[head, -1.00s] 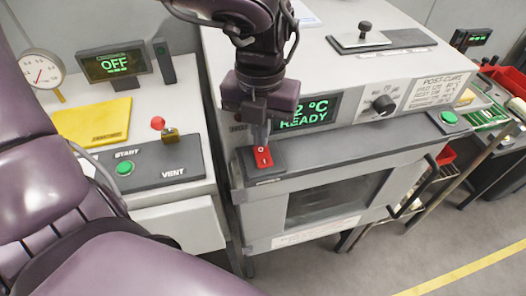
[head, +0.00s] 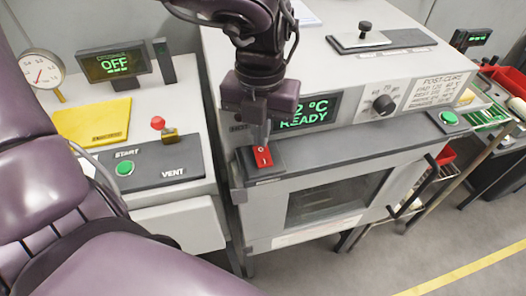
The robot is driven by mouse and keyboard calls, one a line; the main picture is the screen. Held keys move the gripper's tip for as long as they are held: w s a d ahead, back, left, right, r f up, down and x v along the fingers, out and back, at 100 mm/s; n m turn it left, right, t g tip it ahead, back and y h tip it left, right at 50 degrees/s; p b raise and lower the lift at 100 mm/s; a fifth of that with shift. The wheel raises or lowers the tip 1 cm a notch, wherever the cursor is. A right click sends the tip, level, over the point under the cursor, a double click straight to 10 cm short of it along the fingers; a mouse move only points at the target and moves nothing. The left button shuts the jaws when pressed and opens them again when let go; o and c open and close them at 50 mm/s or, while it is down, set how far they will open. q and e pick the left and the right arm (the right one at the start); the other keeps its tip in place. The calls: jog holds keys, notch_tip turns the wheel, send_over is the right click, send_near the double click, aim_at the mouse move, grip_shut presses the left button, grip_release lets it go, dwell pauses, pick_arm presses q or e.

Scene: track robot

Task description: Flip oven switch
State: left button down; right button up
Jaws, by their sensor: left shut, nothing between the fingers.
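The oven switch (head: 263,157) is a red rocker marked O and I, on a dark plate (head: 248,171) at the front left edge of the grey oven (head: 330,167). My left gripper (head: 261,139) points down with its narrow fingers shut and empty. The fingertips are right at the far, O end of the switch. I cannot tell whether they touch it. The oven display (head: 303,112), partly hidden by the gripper, reads "2 °C READY" in green. My right gripper is not in view.
A black knob (head: 383,104) and a green button (head: 449,117) are on the oven to the right. A rack with red bins (head: 507,82) stands far right.

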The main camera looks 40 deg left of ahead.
aim_at(261, 149)
pick_arm(q)
jog(key=shift+f+b, duration=0.7)
jog(key=shift+f, duration=0.05)
jog(key=shift+r, duration=0.15)
notch_tip(261, 149, up, 7)
jog(key=p, duration=0.5)
dwell(0.4)
dwell(0.5)
